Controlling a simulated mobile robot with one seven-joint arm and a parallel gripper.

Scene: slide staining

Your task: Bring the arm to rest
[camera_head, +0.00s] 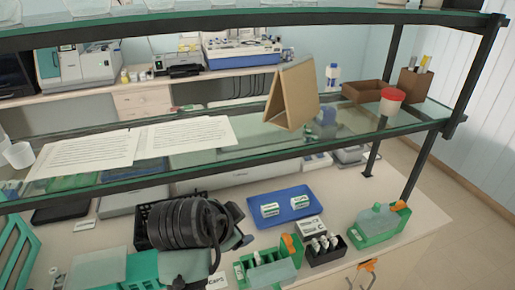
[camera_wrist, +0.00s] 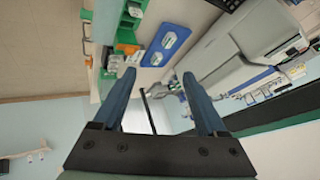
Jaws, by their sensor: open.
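My gripper (camera_wrist: 158,74) shows in the wrist view with its two blue fingers wide apart and nothing between them. The view past the fingers is tilted sideways, with the bench and its equipment beyond, and no finger touches anything. In the head view my dark ribbed arm is low over the bench, left of the blue tray (camera_head: 293,204). The fingers cannot be made out there. The blue tray holds small white boxes and also shows in the wrist view (camera_wrist: 154,59).
A glass shelf (camera_head: 270,153) spans above the bench, with papers (camera_head: 185,135), a brown folded stand (camera_head: 292,95) and a red-lidded jar (camera_head: 390,101). Green staining holders (camera_head: 380,238) (camera_head: 258,275) and a black rack (camera_head: 325,254) stand at the front right. A dark post (camera_head: 425,165) bounds the right.

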